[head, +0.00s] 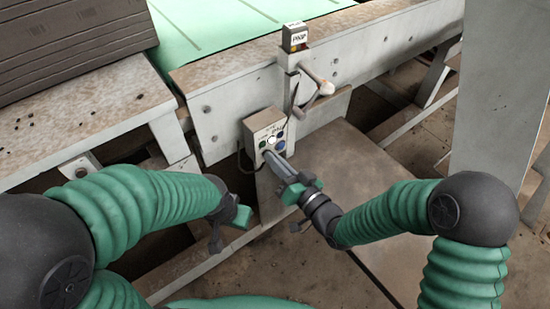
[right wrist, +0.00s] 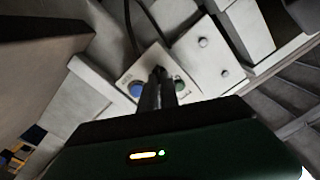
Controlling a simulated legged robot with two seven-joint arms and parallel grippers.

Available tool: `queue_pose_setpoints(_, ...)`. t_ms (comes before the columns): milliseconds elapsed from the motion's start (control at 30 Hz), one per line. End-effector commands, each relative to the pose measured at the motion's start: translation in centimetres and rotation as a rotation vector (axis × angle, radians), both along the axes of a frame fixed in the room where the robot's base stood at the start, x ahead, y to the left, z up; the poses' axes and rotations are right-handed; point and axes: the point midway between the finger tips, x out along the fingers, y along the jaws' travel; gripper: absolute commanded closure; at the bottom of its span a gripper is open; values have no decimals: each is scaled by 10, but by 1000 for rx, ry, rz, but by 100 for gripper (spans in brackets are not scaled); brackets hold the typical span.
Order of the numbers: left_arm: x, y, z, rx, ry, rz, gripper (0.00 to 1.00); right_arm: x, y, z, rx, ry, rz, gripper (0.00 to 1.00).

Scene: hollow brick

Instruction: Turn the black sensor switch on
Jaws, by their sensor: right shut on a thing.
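A grey control box (head: 262,128) is fixed to the side of the machine near the centre of the head view. Its face carries a white button (head: 271,140), a blue button (head: 281,146) and a green button. The blue button (right wrist: 137,90) and green button (right wrist: 181,87) also show in the right wrist view, on either side of my fingers. My right gripper (head: 268,155) is at the lower part of the box face, its fingers (right wrist: 158,75) shut on the black sensor switch, which they mostly hide. My left gripper (head: 230,228) hangs left of and below the box, away from it; its fingers are unclear.
A lever with a pale knob (head: 326,88) and a small sign box (head: 295,36) stand above the control box. A dark cable loops beside the box. Stacked grey boards (head: 75,45) lie at upper left. A grey post (head: 500,90) stands at right.

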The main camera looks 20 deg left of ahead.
Motion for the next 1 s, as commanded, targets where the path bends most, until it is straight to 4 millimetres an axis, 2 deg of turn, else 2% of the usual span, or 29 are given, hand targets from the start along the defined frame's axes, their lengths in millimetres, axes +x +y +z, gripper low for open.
queue_pose_setpoints(33,0,0,1,0,0,0,64,4,-1,6,12,-7,-8,100)
queue_pose_setpoints(467,0,0,1,0,0,0,64,5,-2,5,19,1,-9,100)
queue_pose_setpoints(500,0,0,1,0,0,0,64,5,-2,5,19,1,-9,92)
queue_pose_setpoints(667,0,0,1,0,0,0,64,3,-1,4,16,4,-7,73)
queue_pose_setpoints(1000,0,0,2,0,0,0,64,-1,-4,1,11,10,-4,73)
